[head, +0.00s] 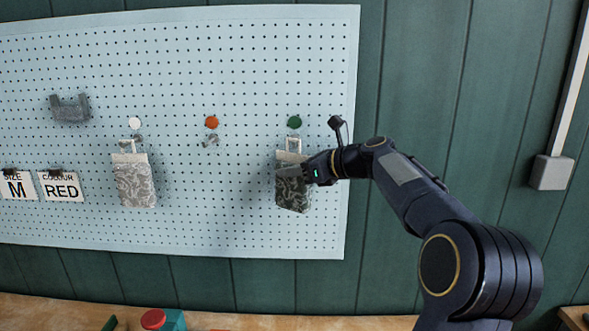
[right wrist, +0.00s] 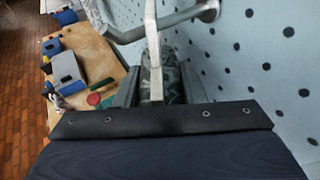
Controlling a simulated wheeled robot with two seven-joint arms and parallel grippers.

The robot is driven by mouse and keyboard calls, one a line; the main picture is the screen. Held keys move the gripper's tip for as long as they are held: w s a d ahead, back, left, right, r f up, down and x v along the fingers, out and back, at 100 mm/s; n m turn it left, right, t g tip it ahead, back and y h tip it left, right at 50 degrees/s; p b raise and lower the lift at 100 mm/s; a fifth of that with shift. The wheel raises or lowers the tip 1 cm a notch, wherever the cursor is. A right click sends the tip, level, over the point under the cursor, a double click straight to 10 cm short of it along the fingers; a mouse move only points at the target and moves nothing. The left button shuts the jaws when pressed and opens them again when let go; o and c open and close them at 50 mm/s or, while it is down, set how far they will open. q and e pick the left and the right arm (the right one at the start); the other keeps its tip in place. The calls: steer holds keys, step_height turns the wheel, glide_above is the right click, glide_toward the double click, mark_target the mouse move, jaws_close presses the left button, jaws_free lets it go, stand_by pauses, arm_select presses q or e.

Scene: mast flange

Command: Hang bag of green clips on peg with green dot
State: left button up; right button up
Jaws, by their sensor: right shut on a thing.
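The bag of green clips (head: 291,190) is dark with a pale leafy pattern and a pale loop handle (head: 292,146). It hangs upright below the green dot (head: 294,121) on the pegboard. My right gripper (head: 309,172) is shut on the bag's right side. In the right wrist view the patterned bag (right wrist: 172,82) shows between the fingers, and a grey metal peg (right wrist: 205,12) shows near the handle's pale strip (right wrist: 152,50). I cannot tell whether the loop is around the peg. My left gripper is not in view.
A pale patterned bag (head: 134,186) hangs under the white dot (head: 134,122). The peg (head: 210,140) under the orange dot (head: 211,121) is empty. A grey bracket (head: 70,108) and label cards (head: 61,187) are on the pegboard's left. A wooden bench (head: 260,321) runs below.

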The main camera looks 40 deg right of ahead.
steer(key=o, duration=1.1)
steer(key=shift+s, duration=0.1)
steer(key=b+v, duration=0.1)
steer(key=v, duration=0.6)
steer(key=shift+s+d+r+b, duration=0.1)
steer(key=shift+s+r+b, duration=0.1)
steer(key=shift+s+b, duration=0.2)
